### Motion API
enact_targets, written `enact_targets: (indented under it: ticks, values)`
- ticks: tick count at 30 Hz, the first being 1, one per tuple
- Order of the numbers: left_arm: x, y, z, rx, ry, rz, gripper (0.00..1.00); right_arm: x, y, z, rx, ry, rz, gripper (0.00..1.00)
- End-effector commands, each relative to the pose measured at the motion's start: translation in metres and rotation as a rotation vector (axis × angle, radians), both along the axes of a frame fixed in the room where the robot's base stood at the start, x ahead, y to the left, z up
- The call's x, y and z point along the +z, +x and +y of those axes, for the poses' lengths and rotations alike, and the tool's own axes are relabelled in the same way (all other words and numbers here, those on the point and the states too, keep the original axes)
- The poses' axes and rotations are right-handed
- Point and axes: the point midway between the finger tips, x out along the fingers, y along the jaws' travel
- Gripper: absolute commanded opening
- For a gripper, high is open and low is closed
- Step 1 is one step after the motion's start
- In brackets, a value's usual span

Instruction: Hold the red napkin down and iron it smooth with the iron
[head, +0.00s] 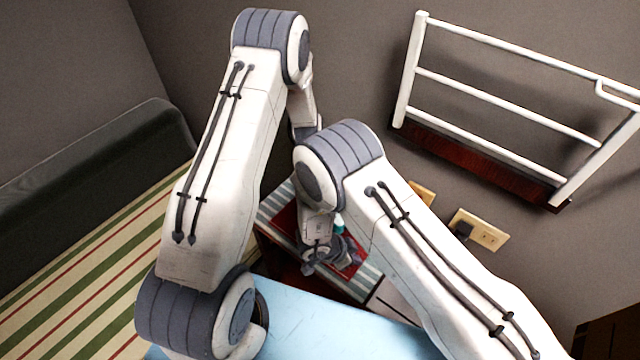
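The red napkin (287,221) lies on a grey-and-white striped surface (366,283) in the middle of the head view. My arms cover much of it, so I cannot tell how flat it is. My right gripper (324,259) points down at the napkin's near part. Its fingers are small and dark, and I cannot tell whether they are open or shut. A small teal piece (339,224) shows beside the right wrist, possibly part of the iron; the rest is hidden. My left forearm runs down behind the right elbow, and the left gripper is hidden there.
A white wall rack (490,98) with a dark red wood base hangs at the upper right. Below it a wall socket (480,232) holds a black plug (463,230). A striped cushioned seat (95,255) fills the left. The wall stands close behind the striped surface.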

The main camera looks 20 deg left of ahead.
Motion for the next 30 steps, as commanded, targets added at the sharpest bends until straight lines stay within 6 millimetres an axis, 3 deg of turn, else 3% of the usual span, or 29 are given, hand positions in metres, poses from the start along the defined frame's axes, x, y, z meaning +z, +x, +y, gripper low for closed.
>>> enact_targets:
  ticks: [13, 30]
  values:
    - [0.003, 0.009, 0.019, 0.0, 0.0, -0.005, 0.0, -0.002, -0.001, -0.001, 0.0, 0.001, 0.005, 0.0]
    - [0.001, 0.0, -0.004, -0.001, 0.0, -0.005, 0.0, -0.002, -0.001, -0.001, 0.0, 0.001, 0.005, 0.0]
